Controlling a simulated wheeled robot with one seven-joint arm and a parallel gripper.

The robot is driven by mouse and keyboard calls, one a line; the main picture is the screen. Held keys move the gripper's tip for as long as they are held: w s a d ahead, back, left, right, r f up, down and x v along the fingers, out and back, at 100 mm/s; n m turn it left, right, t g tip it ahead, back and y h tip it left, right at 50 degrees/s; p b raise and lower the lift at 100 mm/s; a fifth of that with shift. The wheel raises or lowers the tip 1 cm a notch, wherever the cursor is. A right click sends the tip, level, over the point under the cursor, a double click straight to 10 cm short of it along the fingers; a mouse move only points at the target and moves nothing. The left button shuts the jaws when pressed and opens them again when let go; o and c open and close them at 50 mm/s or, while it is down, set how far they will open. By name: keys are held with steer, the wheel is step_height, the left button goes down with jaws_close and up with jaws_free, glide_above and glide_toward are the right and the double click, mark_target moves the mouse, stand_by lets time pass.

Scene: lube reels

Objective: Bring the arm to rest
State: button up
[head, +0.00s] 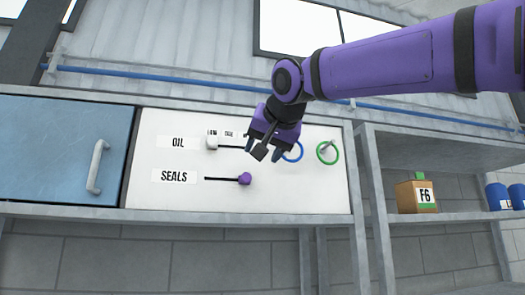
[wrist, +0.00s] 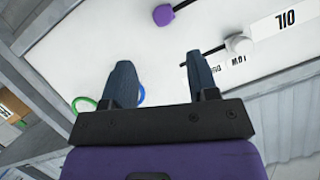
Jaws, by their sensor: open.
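My purple arm reaches in from the right in the head view, and my gripper (head: 264,150) hangs in front of the white panel (head: 200,200). Its two dark fingers are apart with nothing between them. In the wrist view my gripper (wrist: 162,82) also shows open and empty, with the white panel behind it. The panel has an OIL row with a white knob (head: 212,143) on a slot and a SEALS row with a purple knob (head: 245,179). My gripper is right of the white knob and above right of the purple knob, touching neither as far as I can see.
A blue ring (head: 297,152), partly hidden by my gripper, and a green ring (head: 328,153) are at the panel's right. A blue cupboard door (head: 60,150) is at left. A shelf at right holds an F6 box (head: 416,197) and blue cans (head: 497,197).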

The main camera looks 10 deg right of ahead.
stand_by(0.3)
steer(key=s+d+f+g, duration=0.2)
steer(key=s+d+f, duration=0.3)
steer(key=f, duration=0.8)
steer(key=s+d+f+n+g+h, duration=0.1)
steer(key=s+d+f+g, duration=0.2)
steer(key=s+d+f, duration=0.3)
steer(key=s+d+f+n+g, duration=0.1)
steer(key=s+d+f+g, duration=0.2)
steer(key=f, duration=1.9)
steer(key=s+d, duration=0.3)
steer(key=s, duration=0.5)
steer(key=shift+s+f+h, duration=0.15)
steer(key=shift+f+h, duration=0.05)
steer(key=shift+h, duration=0.1)
